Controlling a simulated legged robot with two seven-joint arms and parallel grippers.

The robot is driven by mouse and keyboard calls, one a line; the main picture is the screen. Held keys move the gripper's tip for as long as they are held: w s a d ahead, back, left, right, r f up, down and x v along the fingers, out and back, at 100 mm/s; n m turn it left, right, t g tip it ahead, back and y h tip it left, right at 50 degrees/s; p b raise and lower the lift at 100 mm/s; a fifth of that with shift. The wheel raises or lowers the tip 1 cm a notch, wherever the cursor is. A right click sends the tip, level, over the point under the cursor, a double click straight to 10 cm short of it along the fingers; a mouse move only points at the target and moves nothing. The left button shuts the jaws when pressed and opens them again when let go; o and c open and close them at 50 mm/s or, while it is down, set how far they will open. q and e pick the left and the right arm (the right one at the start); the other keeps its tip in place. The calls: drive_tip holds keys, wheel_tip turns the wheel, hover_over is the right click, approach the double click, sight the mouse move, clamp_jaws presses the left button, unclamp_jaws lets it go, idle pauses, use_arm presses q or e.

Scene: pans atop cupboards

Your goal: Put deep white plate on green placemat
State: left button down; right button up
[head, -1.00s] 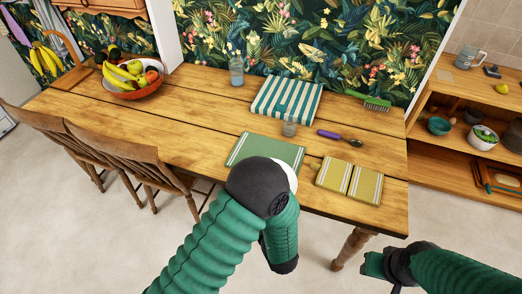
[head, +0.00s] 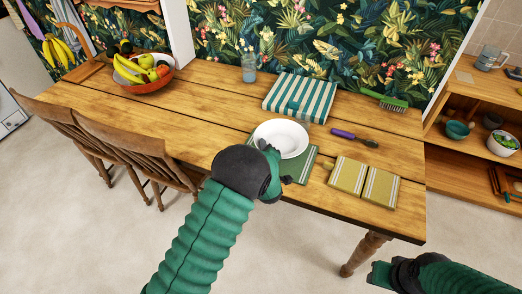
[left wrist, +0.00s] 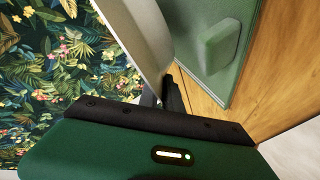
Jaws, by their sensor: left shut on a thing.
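The deep white plate (head: 283,137) is held by its near left rim in my left gripper (head: 273,163). It sits over the far left part of the green placemat (head: 299,170), and its far edge reaches past the mat. I cannot tell whether the plate touches the mat. In the left wrist view the plate (left wrist: 148,32) shows edge-on as a pale band beside a dark finger. My left gripper is shut on the plate. My right gripper (head: 377,274) is low at the right, off the table, and its jaw opening is unclear.
A purple-handled utensil (head: 353,137), a striped cloth (head: 300,96), a green brush (head: 385,100) and a glass (head: 249,68) lie or stand behind. A fruit bowl (head: 148,82) is at the far left. Chairs (head: 130,150) line the near side.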

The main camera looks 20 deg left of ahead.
use_arm(q)
drive_tip(key=shift+w+a, duration=0.25)
drive_tip(key=shift+w, duration=0.3)
drive_tip(key=shift+w+f, duration=0.1)
drive_tip(key=shift+f, duration=0.25)
wheel_tip(320, 180, down, 3)
drive_tip(key=shift+r, duration=0.1)
drive_tip(key=c, duration=1.5)
unclamp_jaws()
drive_tip(key=shift+c, duration=0.2)
